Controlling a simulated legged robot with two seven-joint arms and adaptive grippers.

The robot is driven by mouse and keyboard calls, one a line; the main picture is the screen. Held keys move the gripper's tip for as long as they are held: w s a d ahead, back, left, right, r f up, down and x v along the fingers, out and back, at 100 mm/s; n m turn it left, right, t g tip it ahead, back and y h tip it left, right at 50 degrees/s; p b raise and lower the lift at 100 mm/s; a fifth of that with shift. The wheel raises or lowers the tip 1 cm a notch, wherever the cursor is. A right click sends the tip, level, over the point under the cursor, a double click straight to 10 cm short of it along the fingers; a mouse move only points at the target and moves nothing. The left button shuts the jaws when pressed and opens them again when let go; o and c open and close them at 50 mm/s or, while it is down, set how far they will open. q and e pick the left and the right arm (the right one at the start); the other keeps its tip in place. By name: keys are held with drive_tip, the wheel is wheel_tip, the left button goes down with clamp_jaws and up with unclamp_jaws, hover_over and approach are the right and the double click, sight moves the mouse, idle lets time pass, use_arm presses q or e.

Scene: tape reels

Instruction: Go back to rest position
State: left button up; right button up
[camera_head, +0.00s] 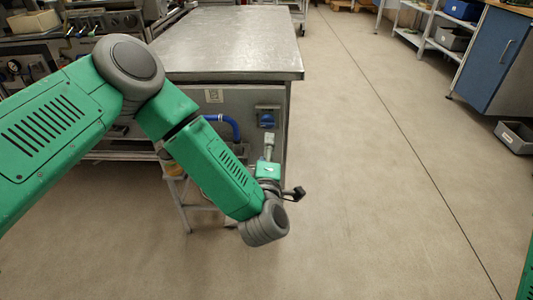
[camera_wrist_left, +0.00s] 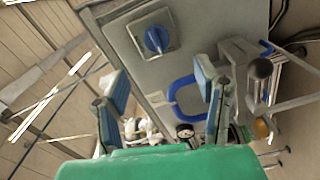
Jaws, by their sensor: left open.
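My left arm reaches in from the left in the head view and bends down in front of a metal workbench (camera_head: 230,45). Its left gripper (camera_head: 269,147) points away toward the bench's front panel and shows small, partly hidden behind the wrist. In the left wrist view the left gripper (camera_wrist_left: 160,74) has two blue-padded fingers spread apart, with nothing between them. Whether it touches the bench cannot be told. My right gripper is out of view.
The bench front carries a blue knob (camera_wrist_left: 157,39) and a blue hose (camera_wrist_left: 186,97). A blue cabinet (camera_head: 492,58) and a grey bin (camera_head: 515,137) stand at the right. The floor (camera_head: 390,190) between is clear.

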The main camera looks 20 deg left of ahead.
use_arm(q)
drive_tip(key=shift+s+d, duration=0.15)
drive_tip(key=shift+s, duration=0.4)
